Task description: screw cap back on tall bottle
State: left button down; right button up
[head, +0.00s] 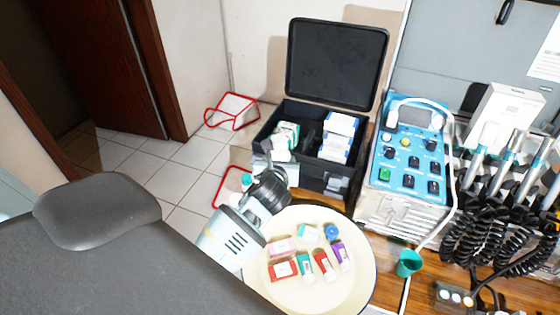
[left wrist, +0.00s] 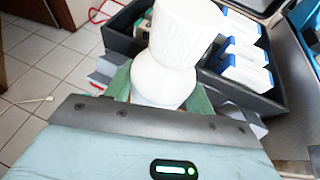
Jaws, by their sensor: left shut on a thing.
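My left gripper (head: 272,172) reaches over the front left of the open black case. In the left wrist view it is shut on a white bottle (left wrist: 163,86), with green finger pads on either side of it. A ribbed white cap-like top (left wrist: 186,28) sits above the rounded part; I cannot tell how tightly it is seated. In the head view a white piece, likely this bottle (head: 280,153), shows just beyond the fingers, partly hidden by the gripper. My right gripper is out of view.
The black case (head: 328,178) holds white-and-blue boxes (head: 338,135). A cream round tray (head: 310,297) with small coloured packs and a blue round piece (head: 332,231) lies in front. A blue control unit (head: 408,160) stands right. A dark padded chair (head: 100,208) fills the left foreground.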

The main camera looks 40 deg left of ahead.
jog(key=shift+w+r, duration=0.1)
pick_arm(q)
jog(key=c, duration=0.5)
grip_release()
jog(key=shift+f, duration=0.1)
jog(key=p+v, duration=0.1)
jog(key=v, duration=1.1)
jog(key=shift+d+p, duration=0.1)
jog(key=shift+p, duration=0.2)
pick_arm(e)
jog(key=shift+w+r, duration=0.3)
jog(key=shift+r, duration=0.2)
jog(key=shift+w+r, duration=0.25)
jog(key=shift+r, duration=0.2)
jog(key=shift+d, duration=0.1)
